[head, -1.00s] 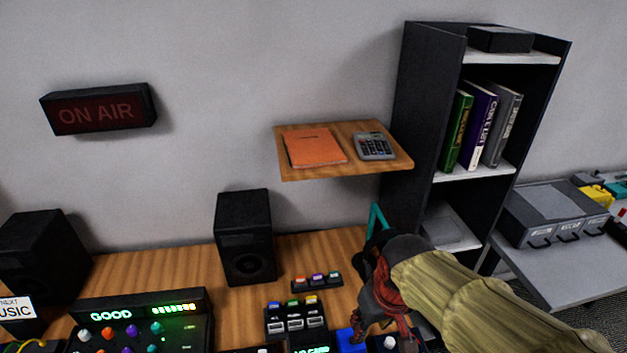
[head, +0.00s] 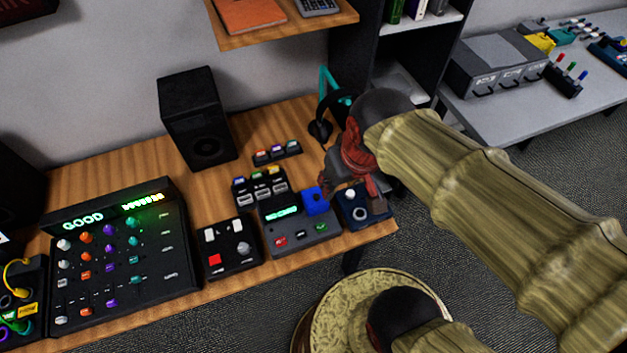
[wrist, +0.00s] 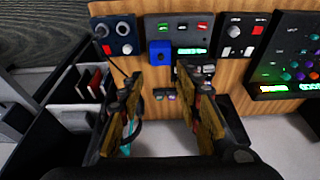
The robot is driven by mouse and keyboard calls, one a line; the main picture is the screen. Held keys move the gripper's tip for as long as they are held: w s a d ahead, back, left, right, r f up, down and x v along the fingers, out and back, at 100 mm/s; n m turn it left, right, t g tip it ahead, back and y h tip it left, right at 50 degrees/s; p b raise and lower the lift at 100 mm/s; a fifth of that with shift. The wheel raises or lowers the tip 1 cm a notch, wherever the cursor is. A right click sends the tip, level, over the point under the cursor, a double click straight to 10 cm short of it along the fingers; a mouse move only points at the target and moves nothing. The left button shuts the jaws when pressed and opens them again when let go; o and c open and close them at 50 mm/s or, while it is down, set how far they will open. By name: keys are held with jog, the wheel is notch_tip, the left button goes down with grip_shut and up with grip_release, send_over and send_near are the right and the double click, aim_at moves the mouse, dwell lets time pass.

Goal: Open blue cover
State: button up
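The blue cover (head: 315,201) sits at the upper right of a grey device with a green display (head: 282,212) on the wooden desk. It looks closed. In the wrist view, the blue cover (wrist: 160,50) lies beyond the fingertips, roughly between them, apart from both. My gripper (wrist: 159,82) is open and empty, with one finger on each side of the picture. In the head view, my gripper (head: 340,185) is just above and to the right of the cover, its fingers partly hidden by the wrist.
A dark blue device with a knob (head: 362,208) stands right of the grey one. A black switch box (head: 230,246) and large mixer (head: 120,260) stand left. Small button blocks (head: 277,153) and a headphone stand (head: 325,90) are behind. The desk's front edge is close.

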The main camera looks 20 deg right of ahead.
aim_at(316, 196)
jog(key=w+f+m+g, duration=0.1)
jog(key=w+f+m, duration=0.1)
jog(key=w+f, duration=0.2)
jog(key=w+f+m+g, duration=0.1)
jog(key=w+f+m, duration=0.2)
jog(key=f, duration=0.3)
jog(key=w+f+m+g, duration=0.1)
jog(key=w+f+m, duration=0.2)
jog(key=w+f, duration=0.2)
jog(key=shift+f+g+p, duration=0.3)
jog(key=shift+p, duration=0.05)
jog(key=shift+m, duration=0.5)
notch_tip(316, 196, down, 8)
jog(key=shift+r+b, duration=0.1)
jog(key=shift+b, duration=1.05)
jog(key=shift+c, duration=0.3)
jog(key=c, duration=0.8)
grip_shut()
